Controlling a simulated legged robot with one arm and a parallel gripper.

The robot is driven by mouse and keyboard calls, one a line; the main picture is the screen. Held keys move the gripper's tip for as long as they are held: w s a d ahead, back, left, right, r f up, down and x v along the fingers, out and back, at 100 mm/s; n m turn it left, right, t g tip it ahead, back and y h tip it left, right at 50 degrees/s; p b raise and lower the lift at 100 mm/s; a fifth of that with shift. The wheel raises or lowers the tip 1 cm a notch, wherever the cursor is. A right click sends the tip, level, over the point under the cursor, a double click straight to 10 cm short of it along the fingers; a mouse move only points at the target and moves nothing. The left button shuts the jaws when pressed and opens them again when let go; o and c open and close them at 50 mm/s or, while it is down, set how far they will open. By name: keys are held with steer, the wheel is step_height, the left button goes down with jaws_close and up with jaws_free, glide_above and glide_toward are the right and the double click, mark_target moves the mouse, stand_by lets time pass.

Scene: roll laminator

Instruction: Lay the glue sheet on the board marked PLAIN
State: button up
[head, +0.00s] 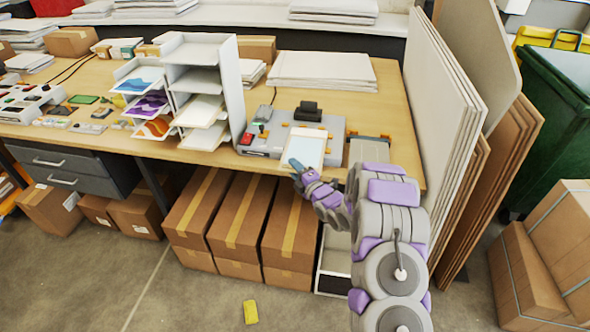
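My gripper (300,169) is at the front edge of the grey laminator (286,127) on the table. Its tip meets the lower left edge of a pale, tan-edged sheet or board (309,147) that overlaps the laminator's front. I cannot tell whether the fingers are shut on it or only beside it. I cannot tell whether this pale piece is the glue sheet, a board, or both stacked. No PLAIN marking is readable. A white tray rack (238,92) left of the laminator holds blue, purple and orange-patterned sheets and plain pale ones.
White sheets (322,68) are stacked behind the laminator. Tall panels (442,100) lean at the table's right end. Cardboard boxes (238,212) stand under the table. A small yellow object (250,312) lies on the floor. Small devices (83,99) crowd the table's left side.

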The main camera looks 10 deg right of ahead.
steer(key=shift+s, duration=0.1)
steer(key=p+v, duration=0.2)
steer(key=v, duration=1.5)
steer(key=shift+d, duration=0.15)
steer(key=shift+f, duration=0.1)
steer(key=w+d+r+m+g+h, duration=0.1)
steer(key=d+r+m+g+h, duration=0.25)
steer(key=d+h, duration=0.25)
steer(key=s+d+r+m+g+h, duration=0.35)
steer(key=s+r+m+g, duration=0.2)
steer(key=s+m, duration=0.25)
steer(key=s+a+r+m+g, duration=0.3)
steer(key=s+a+m, duration=0.1)
steer(key=s, duration=0.7)
steer(key=s+a+r+m+g+y, duration=0.1)
steer(key=s+a+r+m+g, duration=0.2)
steer(key=s, duration=0.9)
steer(key=s+a+r+m+g, duration=0.3)
steer(key=s+a, duration=0.3)
steer(key=s, duration=0.6)
steer(key=shift+s+r+m+y, duration=0.25)
steer(key=shift+r+m+y, duration=0.1)
steer(key=shift+r+m, duration=0.5)
